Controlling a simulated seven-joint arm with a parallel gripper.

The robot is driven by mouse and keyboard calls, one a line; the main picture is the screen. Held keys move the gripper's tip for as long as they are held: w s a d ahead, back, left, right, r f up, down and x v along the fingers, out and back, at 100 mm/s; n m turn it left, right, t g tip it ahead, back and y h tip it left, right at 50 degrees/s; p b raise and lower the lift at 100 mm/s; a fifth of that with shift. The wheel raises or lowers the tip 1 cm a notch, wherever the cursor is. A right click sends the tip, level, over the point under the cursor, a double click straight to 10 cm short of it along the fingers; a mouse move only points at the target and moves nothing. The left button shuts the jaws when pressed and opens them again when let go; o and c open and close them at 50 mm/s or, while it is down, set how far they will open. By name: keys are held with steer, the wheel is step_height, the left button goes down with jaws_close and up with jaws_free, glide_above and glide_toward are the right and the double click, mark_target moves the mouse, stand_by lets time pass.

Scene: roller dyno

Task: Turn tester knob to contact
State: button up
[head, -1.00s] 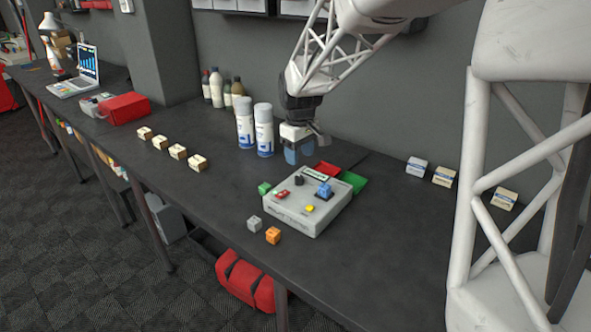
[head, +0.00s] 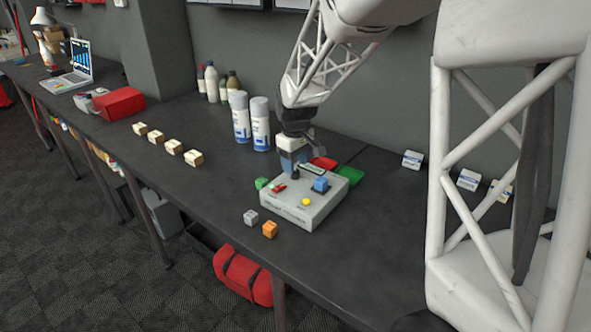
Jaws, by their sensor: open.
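The tester (head: 312,213) is a grey box on the dark bench, in the middle of the head view. Its top carries a red switch (head: 278,188), a blue block-like part (head: 321,184), a yellow button (head: 306,202) and a small display partly behind my gripper. My gripper (head: 293,170) points down over the back left part of the tester top, open, with its tips at or just above the small black knob. The knob is mostly hidden by the fingers. I cannot tell whether they touch it or where it points.
Grey (head: 251,217), orange (head: 270,229) and green (head: 261,183) cubes lie close to the tester. Two spray cans (head: 260,125) stand behind left. Small labelled boxes (head: 467,180) lie to the right.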

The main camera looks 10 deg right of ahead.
steer(key=shift+f, duration=1.45)
steer(key=c, duration=0.9)
steer(key=shift+c, duration=0.2)
steer(key=shift+m, duration=0.4)
steer(key=m, duration=0.8)
